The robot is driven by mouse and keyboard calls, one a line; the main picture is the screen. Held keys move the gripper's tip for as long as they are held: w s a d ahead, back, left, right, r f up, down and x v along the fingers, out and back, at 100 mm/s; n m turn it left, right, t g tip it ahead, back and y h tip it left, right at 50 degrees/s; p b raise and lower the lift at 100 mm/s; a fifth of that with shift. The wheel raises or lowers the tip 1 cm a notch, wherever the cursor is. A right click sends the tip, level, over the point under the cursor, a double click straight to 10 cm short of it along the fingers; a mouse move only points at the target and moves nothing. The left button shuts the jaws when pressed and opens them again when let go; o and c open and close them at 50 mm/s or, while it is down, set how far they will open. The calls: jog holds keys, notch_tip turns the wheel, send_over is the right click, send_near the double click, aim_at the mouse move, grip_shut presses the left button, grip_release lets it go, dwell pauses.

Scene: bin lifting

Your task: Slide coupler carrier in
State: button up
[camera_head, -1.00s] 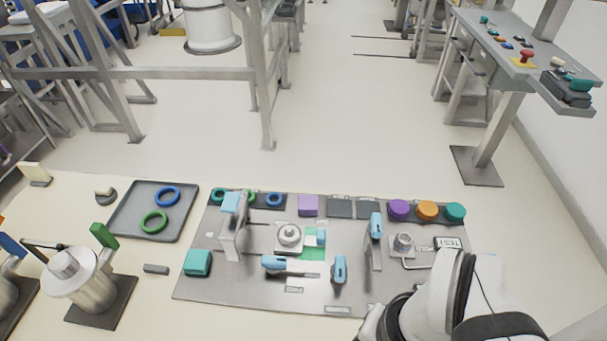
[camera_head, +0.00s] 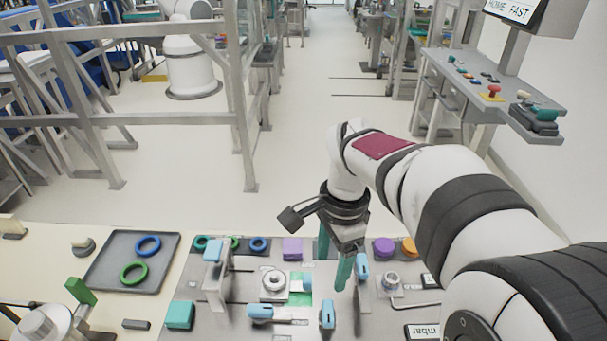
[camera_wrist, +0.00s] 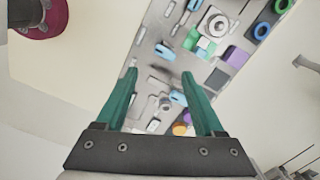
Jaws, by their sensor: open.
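A silver round coupler on a square carrier block (camera_head: 274,284) sits mid-board, with a light-blue piece at its right and a green patch beside it. It shows at the top of the wrist view (camera_wrist: 216,22), with the green patch (camera_wrist: 204,45) below it. My gripper (camera_head: 352,280) has two green fingers, open and pointing down over the board, right of the carrier. In the wrist view my gripper (camera_wrist: 159,74) has nothing between its fingers. An upright bracket with a light-blue top (camera_head: 362,268) is partly hidden by or close beside the fingers; contact cannot be told.
Light-blue handles (camera_head: 260,312) and (camera_head: 327,315) stand in front of the carrier. A tall bracket (camera_head: 214,268) is at its left. A purple block (camera_head: 292,249) and round buttons (camera_head: 384,247) line the back. A grey ring tray (camera_head: 110,270) lies left.

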aim_at(306, 278)
jog(key=w+a+f+m, duration=0.4)
jog(key=w+f, duration=0.2)
jog(key=w, duration=0.5)
jog(key=shift+m+h, duration=0.3)
notch_tip(306, 278, down, 16)
jog(key=shift+r, duration=0.15)
jog(key=shift+c, duration=0.3)
grip_shut()
jog(key=shift+a+r, duration=0.1)
jog(key=shift+a, duration=0.05)
